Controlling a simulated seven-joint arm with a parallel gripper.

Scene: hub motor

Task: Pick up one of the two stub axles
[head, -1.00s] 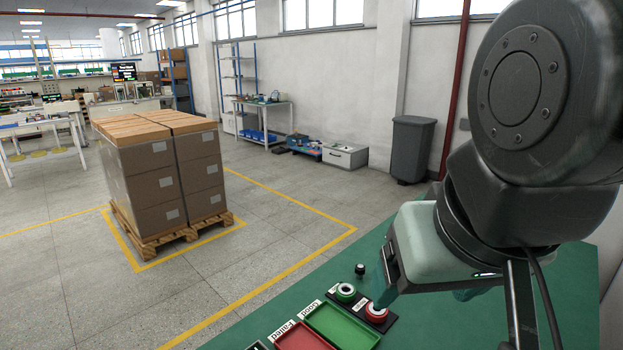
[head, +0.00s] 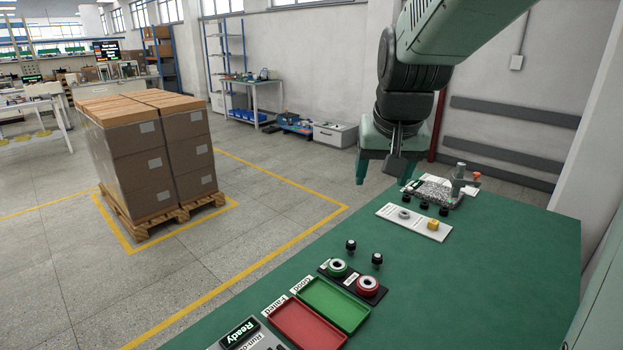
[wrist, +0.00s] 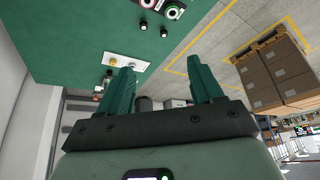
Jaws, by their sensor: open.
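Two small dark upright pieces with pale tops, which look like the stub axles, stand apart on the green table: one at left (head: 351,245) and one at right (head: 377,259). Both also show in the wrist view, one (wrist: 143,28) beside the other (wrist: 164,31). My gripper (head: 383,174) is open and empty, above the far edge of the table, well beyond both pieces. In the wrist view its two green fingers (wrist: 165,68) are spread with nothing between them.
A green tray (head: 334,303) and a red tray (head: 306,323) lie near the front, beside a black panel (head: 353,283) with green and red rings. A white plate (head: 414,220) with a ring and yellow block lies farther back, near several black knobs and a grey fixture (head: 459,180). Mid-table is clear.

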